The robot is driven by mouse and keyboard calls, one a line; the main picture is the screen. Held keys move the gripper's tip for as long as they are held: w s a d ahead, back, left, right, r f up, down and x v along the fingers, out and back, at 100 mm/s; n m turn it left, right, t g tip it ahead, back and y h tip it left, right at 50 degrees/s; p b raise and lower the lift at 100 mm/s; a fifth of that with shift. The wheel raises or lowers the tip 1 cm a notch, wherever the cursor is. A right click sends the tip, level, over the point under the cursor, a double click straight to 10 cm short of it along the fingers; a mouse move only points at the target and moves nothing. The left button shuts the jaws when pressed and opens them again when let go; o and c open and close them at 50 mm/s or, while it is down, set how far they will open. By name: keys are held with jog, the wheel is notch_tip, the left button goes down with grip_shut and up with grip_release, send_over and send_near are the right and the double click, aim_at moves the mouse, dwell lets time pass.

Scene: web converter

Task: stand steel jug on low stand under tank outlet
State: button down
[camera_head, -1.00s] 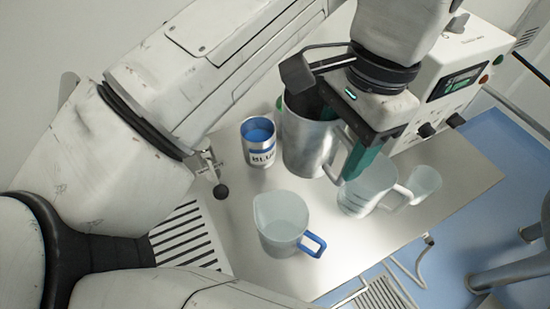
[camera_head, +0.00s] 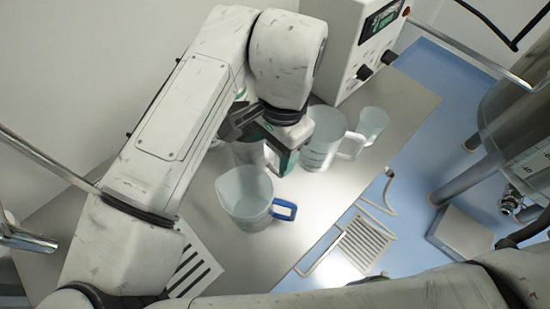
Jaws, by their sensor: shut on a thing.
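My gripper (camera_head: 284,158) is over the bench, its green-edged fingers pointing down. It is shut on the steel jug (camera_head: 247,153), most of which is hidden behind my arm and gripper. Just how the fingers sit on the jug's handle is hidden, and I cannot tell whether the jug is clear of the bench. The steel tank (camera_head: 525,115) stands on legs at the right. Its outlet valve (camera_head: 510,200) is low on its side. A low grey box-shaped stand (camera_head: 465,232) is on the blue floor near the outlet, with nothing visible on top.
A clear jug with a blue handle (camera_head: 245,193) is just in front of my gripper. A clear jug with a pale handle (camera_head: 322,140) and a clear cup (camera_head: 372,124) stand to its right. A control box (camera_head: 350,45) is behind. Blue floor separates the bench (camera_head: 395,115) and tank.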

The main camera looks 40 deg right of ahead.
aim_at(274, 171)
jog(key=shift+f, duration=1.9)
jog(key=shift+f, duration=0.15)
jog(key=shift+c, duration=1.9)
grip_release()
